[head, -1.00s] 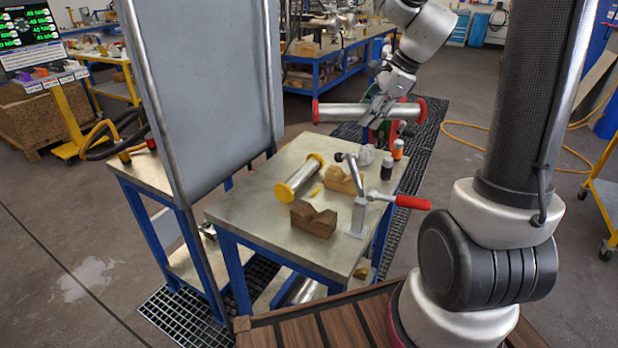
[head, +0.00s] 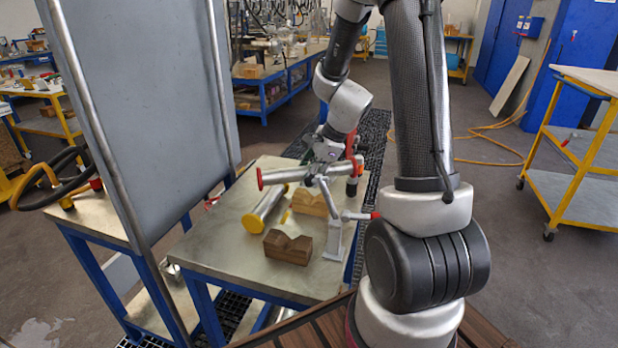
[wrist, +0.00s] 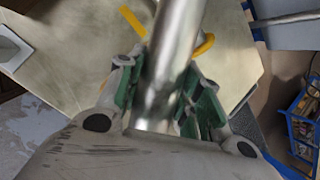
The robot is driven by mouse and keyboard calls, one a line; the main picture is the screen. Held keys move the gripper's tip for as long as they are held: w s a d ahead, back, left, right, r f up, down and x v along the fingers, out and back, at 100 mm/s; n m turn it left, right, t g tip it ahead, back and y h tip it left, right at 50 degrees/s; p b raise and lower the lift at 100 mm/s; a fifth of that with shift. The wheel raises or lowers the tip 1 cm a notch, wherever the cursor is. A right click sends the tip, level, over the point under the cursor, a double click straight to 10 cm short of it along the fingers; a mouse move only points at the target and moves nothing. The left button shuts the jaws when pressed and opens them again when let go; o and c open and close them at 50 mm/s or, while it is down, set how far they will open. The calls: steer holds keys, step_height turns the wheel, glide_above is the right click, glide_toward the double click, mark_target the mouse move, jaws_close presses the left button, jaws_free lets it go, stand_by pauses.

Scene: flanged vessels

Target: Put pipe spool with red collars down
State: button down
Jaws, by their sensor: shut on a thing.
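My gripper (head: 318,170) is shut on the pipe spool with red collars (head: 284,175), a bare metal pipe with a red collar at each end. It holds the spool roughly level over the far part of the metal table (head: 225,238), partly behind the toggle clamp. The pipe also shows between the green finger pads in the wrist view (wrist: 172,55); its collars are not clear there. A light wooden V-block (head: 309,204) stands below the spool, and a dark wooden V-block (head: 288,247) nearer. I cannot tell whether the spool touches anything below.
A yellow-collared spool (head: 268,208) lies on the table, left of the light block. A toggle clamp (head: 333,240) stands at the right edge, close to my arm. A grey upright panel (head: 150,100) stands left of the table. The table's near left part is clear.

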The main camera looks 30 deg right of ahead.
steer(key=shift+f, duration=0.5)
steer(key=shift+f, duration=0.35)
steer(key=shift+f, duration=0.25)
steer(key=c, duration=1)
jaws_free()
steer(key=shift+r, duration=0.1)
